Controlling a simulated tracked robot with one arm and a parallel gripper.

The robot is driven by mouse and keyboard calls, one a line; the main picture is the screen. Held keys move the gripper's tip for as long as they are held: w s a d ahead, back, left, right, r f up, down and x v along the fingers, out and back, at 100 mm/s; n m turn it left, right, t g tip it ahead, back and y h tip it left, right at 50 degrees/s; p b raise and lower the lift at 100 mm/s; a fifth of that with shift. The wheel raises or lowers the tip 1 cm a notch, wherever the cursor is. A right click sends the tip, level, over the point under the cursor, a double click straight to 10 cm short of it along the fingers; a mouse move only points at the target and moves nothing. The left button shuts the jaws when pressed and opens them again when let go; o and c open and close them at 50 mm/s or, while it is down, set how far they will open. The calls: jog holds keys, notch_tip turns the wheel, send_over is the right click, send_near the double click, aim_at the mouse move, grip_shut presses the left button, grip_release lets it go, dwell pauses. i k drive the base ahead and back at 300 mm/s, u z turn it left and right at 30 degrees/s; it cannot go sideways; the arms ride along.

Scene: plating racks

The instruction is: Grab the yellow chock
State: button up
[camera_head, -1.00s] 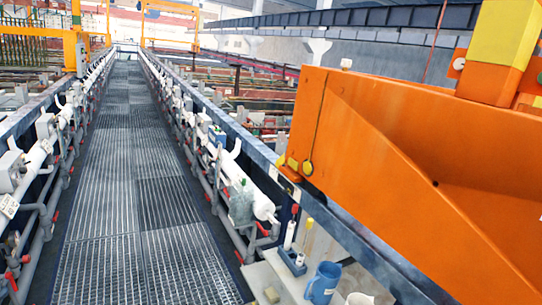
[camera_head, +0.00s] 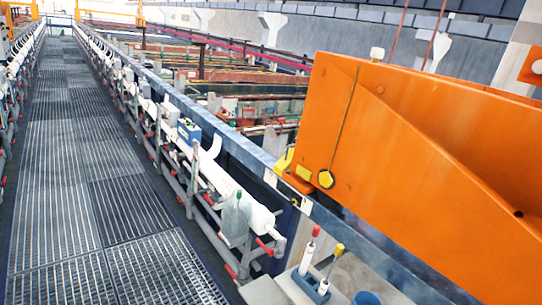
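A small yellow wedge-like piece (camera_head: 284,160), which looks like the yellow chock, sits on the blue rail (camera_head: 240,147) against the lower left end of a large orange beam (camera_head: 420,150). Its far side is hidden by the beam. A round yellow disc (camera_head: 326,179) hangs on a dark cord on the beam's face, close to the right of the chock. My gripper is not in view, and nothing is seen touching the chock.
A grated walkway (camera_head: 90,170) runs clear into the distance at left. White pipes and grey valves with red handles (camera_head: 265,247) line the rail. Below the beam, a shelf holds a small rack with two upright handled tools (camera_head: 306,254) and a blue mug (camera_head: 367,298), cut off.

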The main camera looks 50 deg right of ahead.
aim_at(283, 164)
jog(key=u, duration=0.05)
jog(key=i, duration=1.05)
jog(key=z, duration=1.85)
